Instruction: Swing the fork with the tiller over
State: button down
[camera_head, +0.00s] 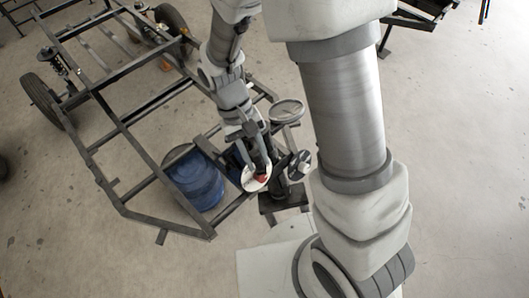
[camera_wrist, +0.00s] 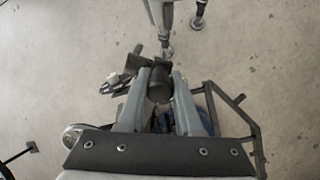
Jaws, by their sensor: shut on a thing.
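My gripper (camera_head: 261,160) reaches down at the front right corner of a dark metal frame. In the wrist view its two fingers (camera_wrist: 158,88) are closed around a dark rounded piece (camera_wrist: 158,78), which looks like the grip of the tiller. A white disc (camera_head: 249,182) with a small red part sits right by the fingertips in the head view. A dark upright (camera_head: 280,183) beside them looks like part of the fork. My gripper hides much of the tiller, and I cannot tell exactly how it joins the fork.
The dark chassis frame (camera_head: 122,127) with a wheel (camera_head: 47,101) fills the left. A blue drum (camera_head: 196,184) stands within its front end. A round pale disc (camera_head: 287,110) sits near my arm. The floor at far right is mostly clear.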

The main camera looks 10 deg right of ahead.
jog(key=shift+a, duration=0.25)
jog(key=c, duration=0.6)
grip_release()
jog(key=p+v, duration=0.1)
jog(key=v, duration=1.6)
jog(key=shift+r, duration=0.2)
jog(key=s+d+r+m+t+y, duration=0.1)
jog(key=s+d+r+t, duration=0.2)
jog(key=d, duration=0.1)
jog(key=s+d+r+t+y, duration=0.1)
jog(key=s+d+r+t, duration=0.2)
jog(key=d, duration=0.2)
jog(key=s+d+r+m+t, duration=0.1)
jog(key=s+d+r+t, duration=0.2)
jog(key=s+d, duration=0.1)
jog(key=shift+s+d+m+y, duration=0.1)
jog(key=shift+d+m+y, duration=0.25)
jog(key=shift+d, duration=0.4)
